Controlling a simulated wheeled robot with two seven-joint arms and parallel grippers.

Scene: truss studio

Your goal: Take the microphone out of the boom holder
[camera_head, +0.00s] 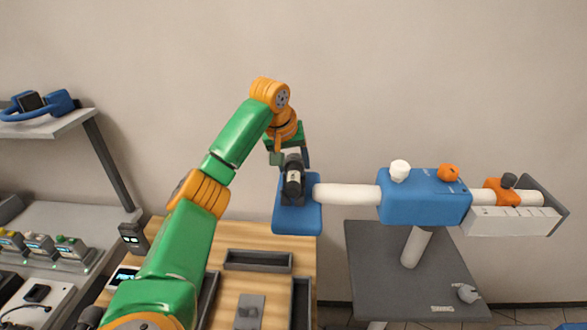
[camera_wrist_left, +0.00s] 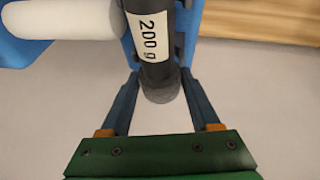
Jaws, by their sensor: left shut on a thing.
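The black microphone (camera_head: 293,183) stands roughly upright in the blue boom holder (camera_head: 297,219) at the left end of the white boom (camera_head: 346,195). In the left wrist view the microphone (camera_wrist_left: 152,45) carries a white label reading "200 g", and its rounded dark end lies between the fingers. My left gripper (camera_head: 291,157) is at the microphone's upper end; the left wrist view shows its blue fingers (camera_wrist_left: 160,88) on both sides, shut on the microphone. The blue holder (camera_wrist_left: 186,45) still surrounds or backs the microphone's body; the exact contact is partly hidden. My right gripper is not in view.
A blue boom body (camera_head: 425,197) with white and orange knobs is on the right, above a grey table (camera_head: 370,270). A wooden table (camera_head: 228,286) with dark trays (camera_head: 258,261) is below. A grey shelf (camera_head: 50,125) holds blue headphones (camera_head: 58,103) at the left.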

